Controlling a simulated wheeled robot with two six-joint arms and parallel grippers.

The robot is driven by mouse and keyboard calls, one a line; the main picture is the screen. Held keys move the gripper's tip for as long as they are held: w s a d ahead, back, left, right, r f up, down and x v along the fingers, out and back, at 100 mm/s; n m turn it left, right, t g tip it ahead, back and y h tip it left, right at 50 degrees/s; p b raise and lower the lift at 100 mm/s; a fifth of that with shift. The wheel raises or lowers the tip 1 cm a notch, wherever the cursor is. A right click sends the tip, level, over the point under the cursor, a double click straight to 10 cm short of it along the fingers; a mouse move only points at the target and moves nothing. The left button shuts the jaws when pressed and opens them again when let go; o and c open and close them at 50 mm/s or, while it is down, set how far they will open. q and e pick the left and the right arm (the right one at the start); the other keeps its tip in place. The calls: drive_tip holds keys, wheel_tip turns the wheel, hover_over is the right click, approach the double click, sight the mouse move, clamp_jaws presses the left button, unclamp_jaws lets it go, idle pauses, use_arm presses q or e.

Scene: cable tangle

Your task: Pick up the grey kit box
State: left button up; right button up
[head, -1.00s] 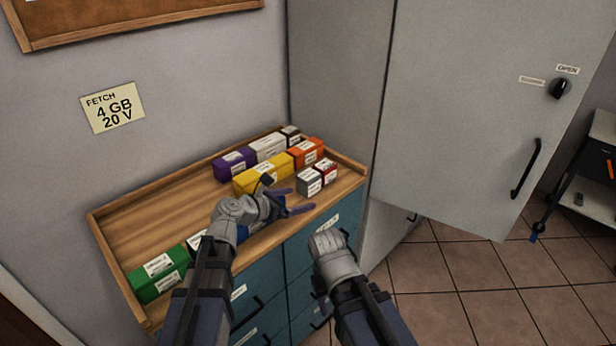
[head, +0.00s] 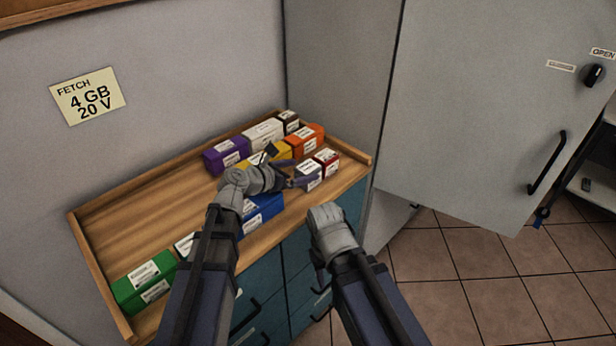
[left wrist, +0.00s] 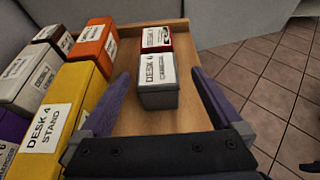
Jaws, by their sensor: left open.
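The grey kit box (head: 309,171), with a white top label, stands near the right end of the wooden cabinet top. In the left wrist view the grey kit box (left wrist: 158,95) reads DESK 6 and lies between the finger lines, with a gap on each side. My left gripper (head: 311,163) is open and empty, its fingers reaching to either side of the box. Its fingertips also show in the left wrist view (left wrist: 160,74). My right gripper (head: 332,225) is low in front of the cabinet; its fingers are hidden.
A red box (left wrist: 157,38) stands right behind the grey one. Yellow (left wrist: 65,115), orange (left wrist: 95,47), white (head: 262,134) and purple (head: 226,155) boxes stand to the left. Blue (head: 263,210) and green (head: 145,284) boxes stand nearer. A raised wooden rim edges the top.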

sight(310, 165)
use_arm(q)
drive_tip(key=shift+w+d+f, duration=0.15)
drive_tip(key=shift+w+d, duration=0.15)
drive_tip(key=shift+w, duration=0.15)
drive_tip(key=b+x, duration=0.1)
drive_tip(key=x, duration=0.2)
drive_tip(key=shift+w+d+f, duration=0.1)
drive_tip(key=shift+w, duration=0.25)
drive_tip(key=shift+w+d, duration=0.2)
drive_tip(key=shift+d, duration=0.1)
drive_tip(key=shift+s, duration=0.1)
drive_tip(key=shift+c, duration=0.2)
drive_tip(key=c, duration=1.4)
drive_tip(key=shift+c, duration=0.2)
wheel_tip(310, 165, up, 10)
drive_tip(key=p, duration=1)
